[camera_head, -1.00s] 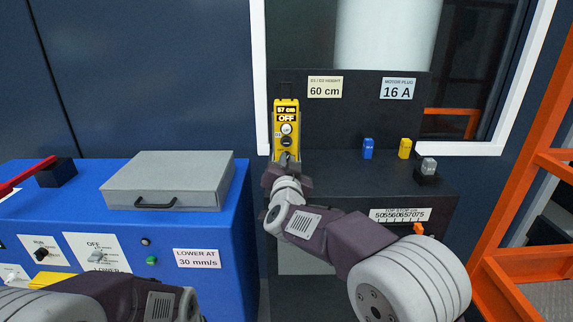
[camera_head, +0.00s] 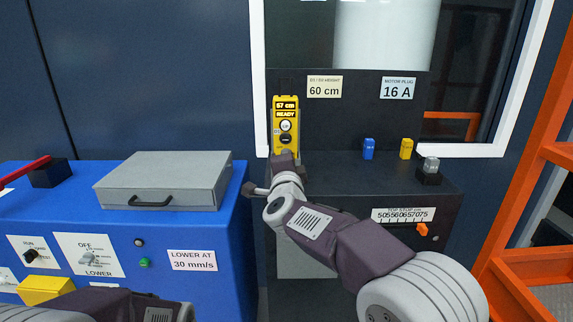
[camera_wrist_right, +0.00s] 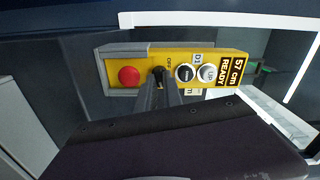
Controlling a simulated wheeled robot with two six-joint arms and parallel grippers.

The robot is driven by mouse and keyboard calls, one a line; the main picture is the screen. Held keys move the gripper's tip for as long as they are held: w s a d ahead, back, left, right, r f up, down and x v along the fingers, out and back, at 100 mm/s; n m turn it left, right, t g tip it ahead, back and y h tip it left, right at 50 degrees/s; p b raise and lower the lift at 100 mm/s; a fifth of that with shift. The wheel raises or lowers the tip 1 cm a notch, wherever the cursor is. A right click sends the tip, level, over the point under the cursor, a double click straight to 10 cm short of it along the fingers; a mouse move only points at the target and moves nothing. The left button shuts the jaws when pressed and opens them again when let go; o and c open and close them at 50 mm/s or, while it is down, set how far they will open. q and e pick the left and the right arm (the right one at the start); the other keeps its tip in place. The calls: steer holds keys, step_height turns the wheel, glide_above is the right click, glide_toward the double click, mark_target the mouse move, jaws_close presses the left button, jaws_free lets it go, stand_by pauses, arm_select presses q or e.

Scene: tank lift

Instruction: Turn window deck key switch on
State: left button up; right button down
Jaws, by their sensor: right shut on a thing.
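The window deck is a yellow pendant (camera_head: 294,104) standing upright at the left of the dark deck. Its display reads "57 cm READY". In the right wrist view the yellow face (camera_wrist_right: 225,60) carries a red button (camera_wrist_right: 129,76), a small black key switch (camera_wrist_right: 158,71) beside an "OFF" mark, a black button (camera_wrist_right: 185,73) and a white button (camera_wrist_right: 206,73). My right gripper (camera_wrist_right: 161,82) is shut on the key switch; its fingers hide most of it. In the head view the right gripper (camera_head: 285,156) covers the pendant's lower part. My left gripper is out of view.
A blue cabinet (camera_head: 215,225) with a grey case (camera_head: 170,170) stands at the left. Blue (camera_head: 368,149) and yellow (camera_head: 405,149) plugs stand on the dark deck (camera_head: 335,180). An orange slider (camera_head: 421,230) is on its front. Orange framing (camera_head: 520,265) stands at the right.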

steer(key=shift+f+m+b, duration=0.1)
steer(key=shift+m+b, duration=0.35)
steer(key=shift+m, duration=0.75)
steer(key=c, duration=1.5)
jaws_free()
steer(key=s, duration=0.9)
steer(key=shift+p, duration=0.35)
